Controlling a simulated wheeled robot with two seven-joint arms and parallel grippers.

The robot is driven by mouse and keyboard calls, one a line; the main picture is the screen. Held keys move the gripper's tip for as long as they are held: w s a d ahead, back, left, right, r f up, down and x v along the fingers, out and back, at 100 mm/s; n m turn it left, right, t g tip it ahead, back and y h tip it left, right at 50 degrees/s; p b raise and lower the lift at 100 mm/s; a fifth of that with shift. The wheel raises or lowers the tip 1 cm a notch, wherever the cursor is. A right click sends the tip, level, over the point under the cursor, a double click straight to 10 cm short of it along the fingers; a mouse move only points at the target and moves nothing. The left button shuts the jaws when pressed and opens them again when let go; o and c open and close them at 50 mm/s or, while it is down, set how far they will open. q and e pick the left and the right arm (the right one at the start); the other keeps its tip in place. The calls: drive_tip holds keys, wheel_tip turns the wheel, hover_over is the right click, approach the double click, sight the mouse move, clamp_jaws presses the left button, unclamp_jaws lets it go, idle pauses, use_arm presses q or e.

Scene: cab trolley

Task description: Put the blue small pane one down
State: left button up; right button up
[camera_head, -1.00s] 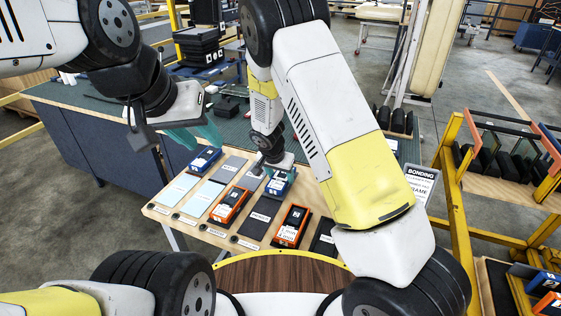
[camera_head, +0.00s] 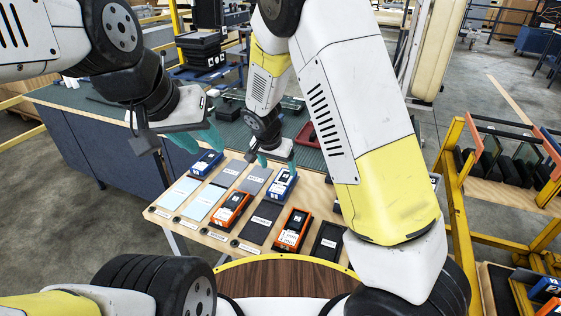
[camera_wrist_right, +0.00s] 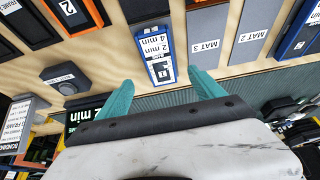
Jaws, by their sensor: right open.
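A blue device (camera_head: 283,184) with a white label lies on the right end of the back row of the wooden table. A second blue device (camera_head: 205,163) lies at the back left of the table. My left gripper (camera_head: 198,140) hangs above and behind that one, its fingers apart and nothing visible between them.
Two orange devices (camera_head: 231,208) (camera_head: 293,229) and several grey, black and pale mats (camera_head: 230,172) cover the wooden table (camera_head: 160,207). A red tray (camera_head: 308,134) stands on the green bench behind. A yellow rack (camera_head: 452,200) with upright panes is at right.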

drive_tip(key=s+d+r+y, duration=0.1)
drive_tip(key=s+d+r, duration=0.2)
drive_tip(key=r, duration=0.3)
drive_tip(key=s+d+r+n+y, duration=0.1)
drive_tip(key=s+d+r, duration=0.2)
drive_tip(key=d+r, duration=0.15)
drive_tip(key=s+d+r+y, duration=0.1)
drive_tip(key=s+d+r, duration=0.1)
drive_tip(key=s+r, duration=0.3)
drive_tip(key=s+d+r+n+t, duration=0.1)
drive_tip(key=s+d+r+n, duration=0.1)
drive_tip(key=s, duration=0.5)
drive_tip(key=s+d+r+n+t, duration=0.1)
drive_tip(key=s+d+r+n, duration=0.1)
drive_tip(key=s+d+r, duration=0.2)
drive_tip(key=s+r, duration=0.3)
drive_tip(key=shift+y, duration=0.4)
